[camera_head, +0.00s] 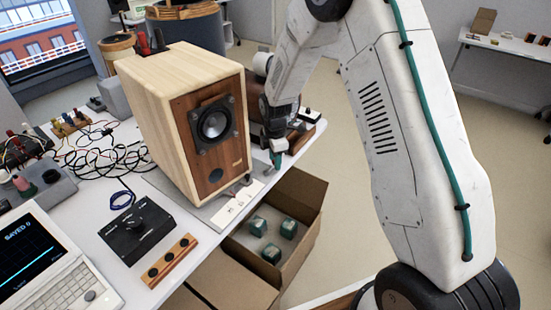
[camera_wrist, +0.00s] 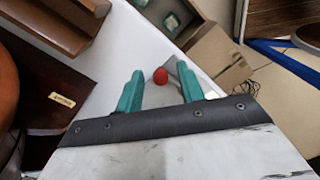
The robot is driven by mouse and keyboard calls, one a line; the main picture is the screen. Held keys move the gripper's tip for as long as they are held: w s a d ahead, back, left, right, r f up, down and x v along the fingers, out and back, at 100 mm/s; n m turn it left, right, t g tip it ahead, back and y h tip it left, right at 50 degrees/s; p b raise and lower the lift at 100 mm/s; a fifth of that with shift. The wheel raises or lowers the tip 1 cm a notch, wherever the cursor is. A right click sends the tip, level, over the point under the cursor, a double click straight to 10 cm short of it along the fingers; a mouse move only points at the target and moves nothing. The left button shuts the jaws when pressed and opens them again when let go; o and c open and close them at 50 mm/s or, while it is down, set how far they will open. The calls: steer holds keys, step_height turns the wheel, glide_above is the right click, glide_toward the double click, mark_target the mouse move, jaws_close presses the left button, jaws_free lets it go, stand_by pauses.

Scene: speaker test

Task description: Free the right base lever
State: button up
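A wooden speaker (camera_head: 213,130) with a black driver stands on a grey base plate (camera_head: 190,208) near the table's edge. A small dark lever-like part (camera_head: 246,180) shows at the base's right front corner, too small to make out. My gripper (camera_head: 275,158) points down just right of the speaker. In the wrist view its two green fingers (camera_wrist: 160,70) are apart. A red round knob (camera_wrist: 160,76) appears between the fingertips, with no clear contact on either finger. I cannot tell whether it is level with the tips. The lever's shaft is not clearly seen.
An open cardboard box (camera_head: 300,208) with green-and-white blocks stands below the table's edge. A black control box (camera_head: 138,228), a wooden strip with black knobs (camera_head: 172,260) and a laptop (camera_head: 45,260) lie in front. Dark wooden equipment (camera_head: 300,135) stands close behind my gripper.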

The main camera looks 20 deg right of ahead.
jaws_close()
stand_by(0.3)
steer(key=m, duration=0.1)
steer(key=s+m, duration=0.1)
steer(key=m, duration=0.1)
steer(key=shift+s+d+m, duration=0.15)
steer(key=shift+d+m, duration=0.15)
steer(key=m, duration=0.1)
steer(key=s+m, duration=0.1)
steer(key=m, duration=0.1)
steer(key=shift+s+d+m, duration=0.1)
steer(key=shift+s+m, duration=0.15)
steer(key=shift+m, duration=0.15)
steer(key=shift+s+a+m, duration=0.15)
steer(key=shift+s+m, duration=0.25)
steer(key=shift+m, duration=0.7)
steer(key=shift+s+a+m, duration=0.15)
steer(key=shift+s+m, duration=0.3)
steer(key=shift+m, duration=0.65)
steer(key=shift+s+a+m, duration=0.15)
steer(key=shift+s+m, duration=0.25)
steer(key=shift+m, duration=0.7)
